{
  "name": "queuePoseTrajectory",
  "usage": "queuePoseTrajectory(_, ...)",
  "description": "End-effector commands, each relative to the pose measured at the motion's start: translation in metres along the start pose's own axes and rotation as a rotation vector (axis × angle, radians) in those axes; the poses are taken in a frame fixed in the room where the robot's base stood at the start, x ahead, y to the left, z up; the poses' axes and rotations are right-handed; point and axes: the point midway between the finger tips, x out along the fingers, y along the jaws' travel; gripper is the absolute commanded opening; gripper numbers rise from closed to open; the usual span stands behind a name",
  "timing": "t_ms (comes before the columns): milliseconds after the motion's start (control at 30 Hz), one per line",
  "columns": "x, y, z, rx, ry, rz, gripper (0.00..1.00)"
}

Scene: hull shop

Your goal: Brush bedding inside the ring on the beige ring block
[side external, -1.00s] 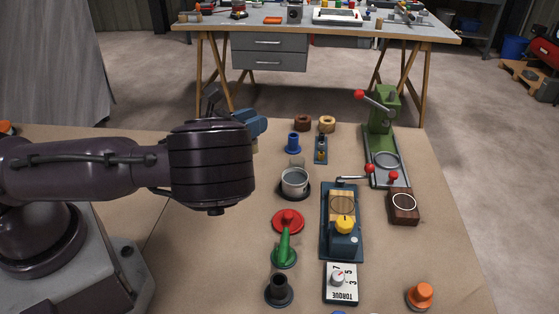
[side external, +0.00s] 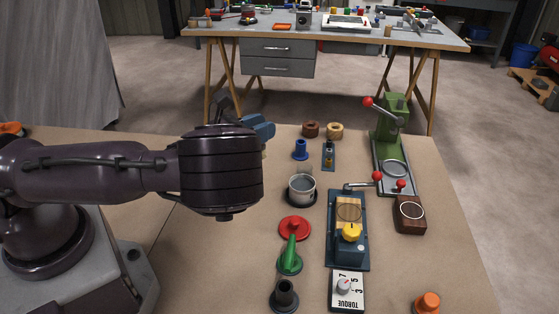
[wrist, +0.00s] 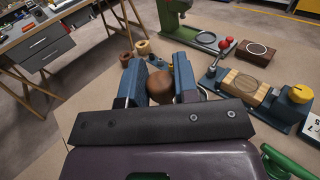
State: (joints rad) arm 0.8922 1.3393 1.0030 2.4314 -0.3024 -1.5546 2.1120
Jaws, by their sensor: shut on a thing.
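My gripper (wrist: 158,72) has its blue fingers shut on a round brown wooden knob (wrist: 160,88), seen in the wrist view. It looks like the brush's handle, but bristles are hidden. In the side view my gripper (side external: 258,128) points away behind my wrist, above the table's back left, and the held thing is hidden. The beige ring block (side external: 346,199) sits in a blue fixture with a yellow knob, right of and nearer than my gripper. A dark ring outline is on its top. It also shows in the wrist view (wrist: 236,78), apart from my gripper.
A dark brown block with a white ring (side external: 411,228) stands right of the fixture. A green press (side external: 392,135) stands behind it. A metal cup (side external: 302,189), a red disc (side external: 294,228) and a green-handled tool (side external: 290,255) stand left of the fixture.

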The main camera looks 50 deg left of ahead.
Motion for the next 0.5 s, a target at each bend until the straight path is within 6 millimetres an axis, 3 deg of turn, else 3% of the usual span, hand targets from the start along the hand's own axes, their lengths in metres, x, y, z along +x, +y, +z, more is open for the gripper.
queuePoseTrajectory(67, 0.006, -0.001, -0.002, -0.004, -0.002, -0.002, 0.04)
queuePoseTrajectory(300, 0.061, -0.03, -0.019, -0.008, -0.005, -0.016, 0.04)
queuePoseTrajectory(500, 0.084, -0.046, -0.03, -0.001, -0.001, -0.01, 0.04)
